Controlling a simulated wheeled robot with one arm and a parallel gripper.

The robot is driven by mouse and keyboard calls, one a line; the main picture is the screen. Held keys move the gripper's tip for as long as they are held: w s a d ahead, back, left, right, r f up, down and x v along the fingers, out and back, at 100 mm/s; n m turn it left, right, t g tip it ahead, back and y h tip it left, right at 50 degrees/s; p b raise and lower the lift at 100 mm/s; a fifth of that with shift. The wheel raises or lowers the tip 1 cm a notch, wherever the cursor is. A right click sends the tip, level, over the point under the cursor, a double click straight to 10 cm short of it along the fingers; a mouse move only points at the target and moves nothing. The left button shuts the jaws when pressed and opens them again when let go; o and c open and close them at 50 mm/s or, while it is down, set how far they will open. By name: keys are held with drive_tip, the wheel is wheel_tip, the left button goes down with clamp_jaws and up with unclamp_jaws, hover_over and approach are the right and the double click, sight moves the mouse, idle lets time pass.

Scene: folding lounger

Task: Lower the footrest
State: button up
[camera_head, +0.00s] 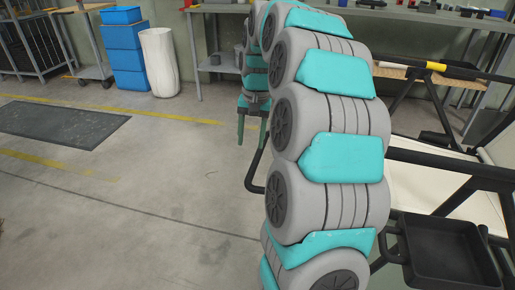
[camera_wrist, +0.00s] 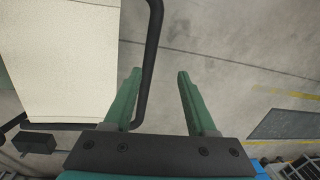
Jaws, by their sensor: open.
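The lounger has a black tube frame and cream fabric (camera_head: 430,190) at the right of the head view. A bent black tube (camera_head: 249,178) sticks out at its end, left of my arm; I take it as part of the footrest. In the wrist view a cream panel (camera_wrist: 65,60) is at the upper left, with the black tube (camera_wrist: 153,40) along its right side. My gripper (camera_head: 251,143) points down beside the tube, its green fingers apart. In the wrist view the tube passes between the fingers (camera_wrist: 159,72), closer to the left one; contact cannot be told. My arm hides much of the lounger.
A black tray (camera_head: 445,250) is at the lower right by the lounger. A workbench (camera_head: 220,68) stands behind my arm, with blue bins (camera_head: 125,50) and a white sack (camera_head: 159,62) to its left. The concrete floor at the left is open, with a dark mat (camera_head: 60,124).

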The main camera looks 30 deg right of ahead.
drive_tip(key=m, duration=0.1)
hover_over(258, 153)
drive_tip(key=s, duration=0.1)
drive_tip(key=shift+d+f, duration=0.1)
drive_tip(key=shift+d, duration=0.15)
drive_tip(key=f, duration=0.5)
drive_tip(key=f+p, duration=0.1)
drive_tip(key=f, duration=0.1)
drive_tip(key=shift+w+a+f, duration=0.25)
drive_tip(key=shift+w+f, duration=0.1)
drive_tip(key=shift+f, duration=0.05)
clamp_jaws()
idle(0.6)
